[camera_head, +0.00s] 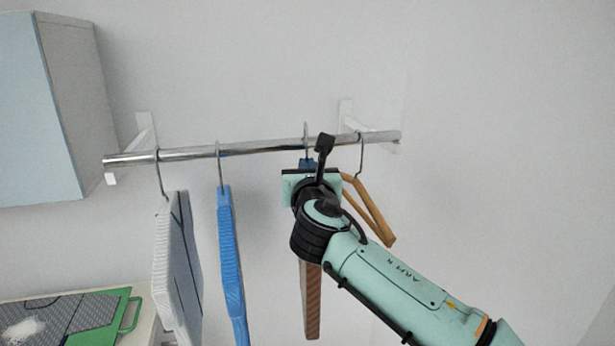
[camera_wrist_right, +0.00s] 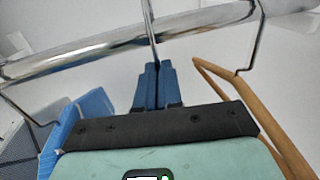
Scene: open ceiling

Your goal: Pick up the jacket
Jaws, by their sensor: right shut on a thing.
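Several hangers hang from a metal rail. A brown striped garment (camera_head: 313,305), perhaps the jacket, hangs mostly hidden behind my right gripper (camera_head: 307,163) and arm. My right gripper is up at the rail, shut on the metal hook (camera_head: 306,135) of that garment's hanger. In the right wrist view the blue fingertips (camera_wrist_right: 153,72) meet around the hook (camera_wrist_right: 151,25) just below the rail. The hook is still over the rail. The left gripper is not in view.
The rail (camera_head: 260,147) is fixed to the wall by white brackets. A blue garment (camera_head: 231,265) and a grey-white one (camera_head: 177,265) hang to the left. An empty wooden hanger (camera_head: 372,212) hangs close at right. A cabinet (camera_head: 45,105) and green-edged board (camera_head: 100,313) are at left.

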